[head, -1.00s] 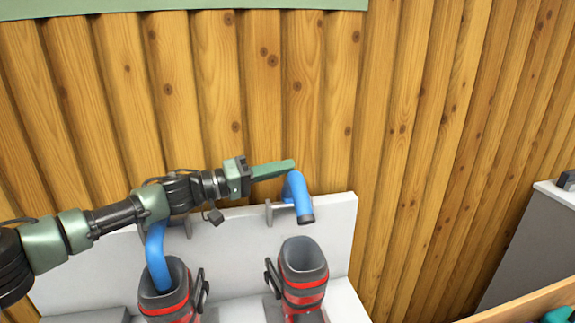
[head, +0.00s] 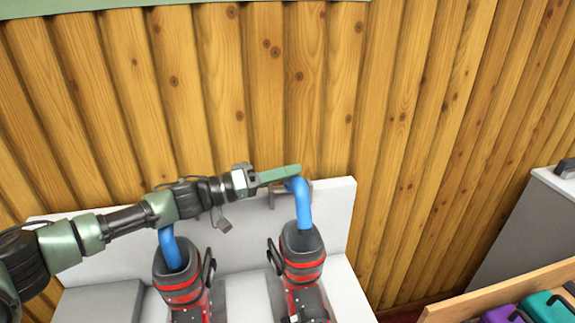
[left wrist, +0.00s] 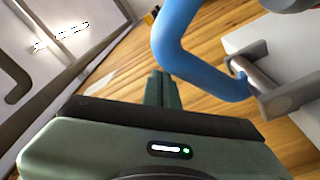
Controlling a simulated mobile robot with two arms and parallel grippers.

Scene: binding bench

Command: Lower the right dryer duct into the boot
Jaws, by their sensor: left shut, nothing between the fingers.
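The right dryer duct (head: 303,202) is a bent blue tube on the white bench back. It points down, and its lower end is inside the top of the right boot (head: 303,262), which is grey and red and stands upright. My left gripper (head: 297,171) is shut and empty, its green fingers at the upper bend of this duct; whether they touch is unclear. In the left wrist view the duct (left wrist: 180,50) passes just beyond the shut fingertips (left wrist: 160,75). The left duct (head: 169,248) goes down into the left boot (head: 180,285). My right gripper is not in view.
The white bench (head: 340,215) stands against a wooden plank wall (head: 270,80). A grey bracket (head: 273,200) is beside the right duct. A wooden crate (head: 450,308) with purple and teal items and a grey cabinet (head: 535,230) are at the right.

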